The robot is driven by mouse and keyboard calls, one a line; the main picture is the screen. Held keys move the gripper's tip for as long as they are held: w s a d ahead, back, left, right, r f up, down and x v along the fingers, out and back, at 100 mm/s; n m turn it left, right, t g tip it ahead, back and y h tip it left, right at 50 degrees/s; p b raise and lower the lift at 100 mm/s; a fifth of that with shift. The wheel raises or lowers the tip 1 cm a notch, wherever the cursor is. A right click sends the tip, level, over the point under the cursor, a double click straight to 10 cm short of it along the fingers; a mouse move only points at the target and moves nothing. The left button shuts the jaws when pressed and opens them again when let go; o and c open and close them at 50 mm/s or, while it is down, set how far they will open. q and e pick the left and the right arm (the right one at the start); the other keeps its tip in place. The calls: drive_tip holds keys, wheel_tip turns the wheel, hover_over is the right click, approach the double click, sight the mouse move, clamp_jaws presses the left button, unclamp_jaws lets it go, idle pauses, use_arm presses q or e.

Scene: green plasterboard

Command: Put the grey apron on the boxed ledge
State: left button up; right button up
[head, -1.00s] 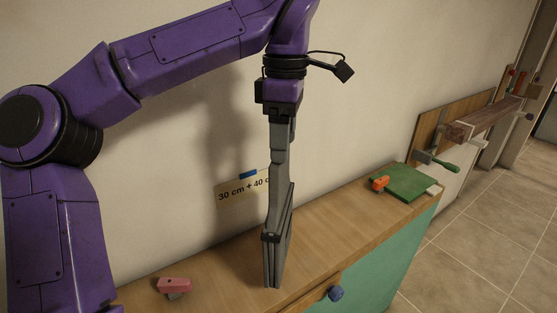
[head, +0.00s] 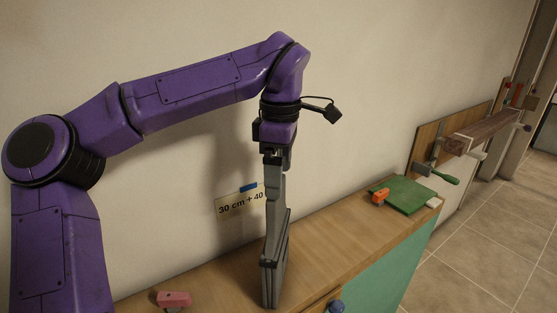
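My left gripper (head: 269,262) points straight down over the wooden-topped ledge (head: 318,240) with a green front. It appears closed on a flat, upright grey piece (head: 281,250), which looks like the folded grey apron. The grey of fingers and cloth is hard to separate. The piece's lower edge is close above or on the ledge top; I cannot tell whether it touches. My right gripper is not in view.
A pink-red clamp-like item (head: 174,299) lies at the ledge's near left. A green board (head: 410,194) with an orange item (head: 380,196) lies at the far end. A blue knob (head: 336,306) sticks out in front. A card (head: 232,205) is on the wall.

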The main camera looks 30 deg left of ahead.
use_arm(q)
wheel_tip(320, 180, up, 12)
drive_tip(key=p, duration=0.2)
drive_tip(key=shift+f, duration=0.15)
drive_tip(key=shift+w+d, duration=0.1)
drive_tip(key=shift+d, duration=0.05)
idle(1.7)
